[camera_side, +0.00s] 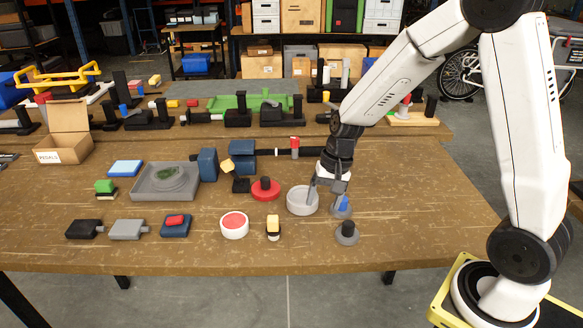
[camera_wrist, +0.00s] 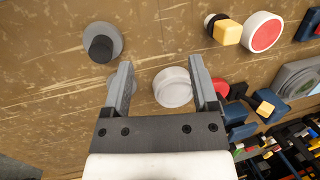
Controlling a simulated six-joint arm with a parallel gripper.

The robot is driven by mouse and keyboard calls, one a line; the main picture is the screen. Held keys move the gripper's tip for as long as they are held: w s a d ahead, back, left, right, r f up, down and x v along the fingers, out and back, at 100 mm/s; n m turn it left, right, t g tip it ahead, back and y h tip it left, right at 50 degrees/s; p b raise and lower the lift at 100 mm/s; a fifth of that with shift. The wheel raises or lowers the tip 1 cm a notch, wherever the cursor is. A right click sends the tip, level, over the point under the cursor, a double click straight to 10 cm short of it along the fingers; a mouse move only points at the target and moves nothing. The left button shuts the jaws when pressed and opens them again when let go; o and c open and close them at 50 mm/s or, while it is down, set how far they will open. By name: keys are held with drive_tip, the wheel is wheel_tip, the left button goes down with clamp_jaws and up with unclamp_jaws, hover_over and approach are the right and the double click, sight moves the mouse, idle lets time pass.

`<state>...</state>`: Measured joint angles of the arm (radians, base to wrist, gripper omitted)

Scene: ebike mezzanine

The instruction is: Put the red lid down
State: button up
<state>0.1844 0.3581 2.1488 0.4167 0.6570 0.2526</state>
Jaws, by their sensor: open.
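A red lid (camera_side: 265,190) with a black knob lies on the table in the side view, just left of a round pale grey pot (camera_side: 302,202). In the wrist view the red lid (camera_wrist: 221,88) is partly hidden behind the right finger. My gripper (camera_side: 328,187) is open, with nothing held, over the right edge of the grey pot. In the wrist view the pot (camera_wrist: 172,88) appears between the fingers of my gripper (camera_wrist: 160,68), nearer the right one. Whether a finger touches the pot cannot be told.
A grey disc with a blue knob (camera_side: 343,204) stands just right of the pot. A grey disc with a black knob (camera_side: 347,233), a yellow-and-black block (camera_side: 273,228) and a white round piece with a red top (camera_side: 235,225) lie in front. A grey tray (camera_side: 150,194) is left.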

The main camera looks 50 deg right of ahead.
drive_tip(key=s+a+r+n+t+h, duration=0.1)
drive_tip(key=s+a+n+h, duration=0.1)
drive_tip(key=s+n, duration=0.6)
drive_tip(key=shift+s+a+r+n+t+h, duration=0.2)
drive_tip(key=shift+s+r+n+t+h, duration=0.15)
drive_tip(key=shift+s+n+t+h, duration=0.1)
